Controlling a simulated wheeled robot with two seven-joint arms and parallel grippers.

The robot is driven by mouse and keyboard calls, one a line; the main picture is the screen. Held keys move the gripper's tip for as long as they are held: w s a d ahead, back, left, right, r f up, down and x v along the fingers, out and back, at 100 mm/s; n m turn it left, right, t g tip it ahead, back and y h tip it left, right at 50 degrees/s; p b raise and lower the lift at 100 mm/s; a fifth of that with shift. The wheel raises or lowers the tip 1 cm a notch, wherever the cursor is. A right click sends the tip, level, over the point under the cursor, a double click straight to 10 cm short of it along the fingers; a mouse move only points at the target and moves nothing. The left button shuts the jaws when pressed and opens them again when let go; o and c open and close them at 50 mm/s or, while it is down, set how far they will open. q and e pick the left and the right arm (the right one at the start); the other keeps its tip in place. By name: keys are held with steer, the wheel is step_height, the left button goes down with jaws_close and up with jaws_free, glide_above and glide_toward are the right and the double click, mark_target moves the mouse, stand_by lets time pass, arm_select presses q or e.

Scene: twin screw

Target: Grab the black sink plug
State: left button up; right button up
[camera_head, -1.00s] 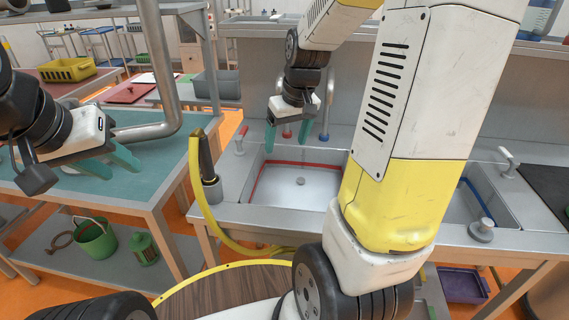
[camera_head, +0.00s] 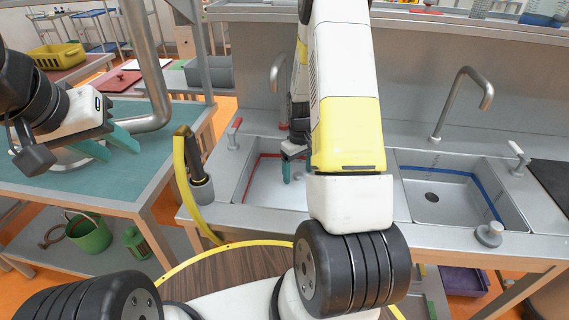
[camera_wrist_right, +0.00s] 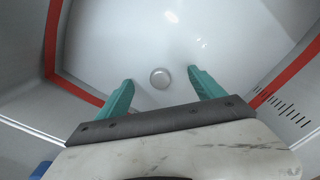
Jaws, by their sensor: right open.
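No clearly black plug shows. A grey plug-like knob (camera_head: 489,233) stands on the counter's front edge by the blue-striped right sink (camera_head: 460,208). My left gripper (camera_head: 122,149) is open and empty over the teal table at the left.
The right sink has an open dark drain (camera_head: 431,197) and a tall faucet (camera_head: 466,100). A holder with a black-handled tool and yellow hose (camera_head: 196,175) stands left of the sinks. The sink walls surround my right gripper.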

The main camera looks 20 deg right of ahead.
steer(key=shift+f, duration=1.4)
steer(key=c, duration=1.5)
steer(key=shift+r, duration=0.1)
